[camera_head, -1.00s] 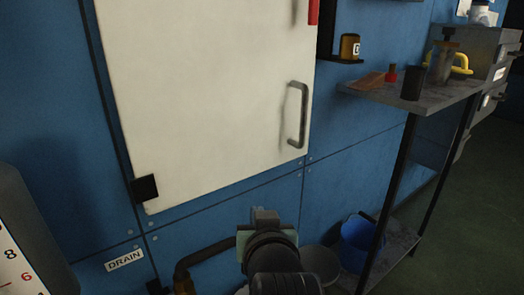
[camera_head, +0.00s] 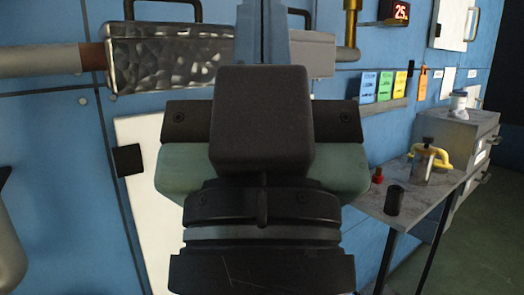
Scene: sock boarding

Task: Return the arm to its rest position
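My gripper (camera_head: 263,32) stands large in the middle of the head view, seen from behind and pointing up. Its dark wrist and pale green hand body fill the lower centre. A narrow blue-grey part rises above the dark block, probably the fingers. The gap between the fingertips is hidden, so I cannot tell if it is open or shut, or if it holds anything. Behind it is a blue panelled wall (camera_head: 60,150) with a white door (camera_head: 140,200), mostly covered by my arm.
A dimpled metal box (camera_head: 165,60) and pipe (camera_head: 40,62) run along the wall behind my gripper. At right, a grey shelf (camera_head: 425,205) holds a dark cup (camera_head: 395,200), a small red item (camera_head: 377,175) and a jar (camera_head: 422,160). Grey drawers (camera_head: 465,130) stand beyond. Green floor at far right is clear.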

